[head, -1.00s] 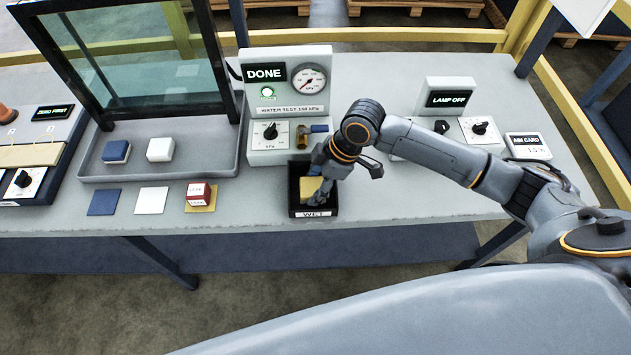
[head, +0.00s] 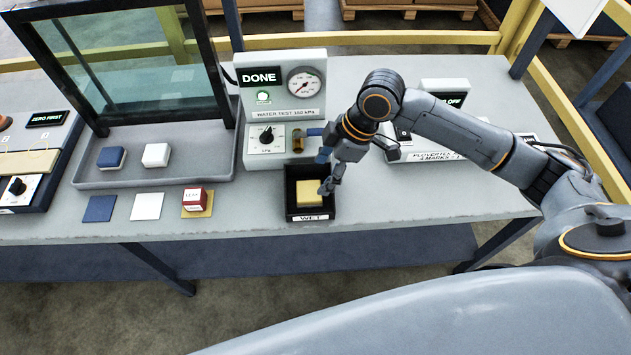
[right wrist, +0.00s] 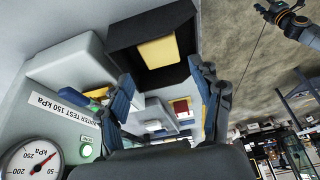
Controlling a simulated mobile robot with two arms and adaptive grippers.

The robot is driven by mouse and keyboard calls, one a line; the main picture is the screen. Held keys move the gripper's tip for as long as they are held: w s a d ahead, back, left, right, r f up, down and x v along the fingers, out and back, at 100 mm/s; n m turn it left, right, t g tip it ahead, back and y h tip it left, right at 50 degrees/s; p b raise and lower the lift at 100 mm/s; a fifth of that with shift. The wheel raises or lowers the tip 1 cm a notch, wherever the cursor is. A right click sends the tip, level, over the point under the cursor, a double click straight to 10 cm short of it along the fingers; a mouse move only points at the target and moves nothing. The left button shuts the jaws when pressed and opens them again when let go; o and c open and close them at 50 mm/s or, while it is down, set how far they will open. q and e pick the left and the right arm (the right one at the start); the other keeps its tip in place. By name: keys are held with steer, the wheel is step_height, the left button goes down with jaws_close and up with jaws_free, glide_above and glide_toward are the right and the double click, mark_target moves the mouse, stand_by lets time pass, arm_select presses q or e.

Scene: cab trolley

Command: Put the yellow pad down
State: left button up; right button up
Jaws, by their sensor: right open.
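The yellow pad (head: 310,193) lies in the black tray marked WET (head: 290,196), on the bench in front of the water test panel. My right gripper (head: 327,172) is open and empty, above the tray's back right part and apart from the pad. In the right wrist view the pad (right wrist: 160,51) shows in the dark tray (right wrist: 125,35), beyond the two spread fingers (right wrist: 166,92). My left gripper is not in view.
The water test unit (head: 285,92) reads DONE and stands behind the tray. A framed glass pane (head: 130,65) stands in a grey tray holding a blue and a white pad. Blue, white and yellow squares (head: 197,210) lie in front, the yellow one under a red-and-white block (head: 194,198).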

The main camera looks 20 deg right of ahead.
steer(key=v, duration=0.5)
steer(key=shift+f, duration=0.1)
stand_by(0.4)
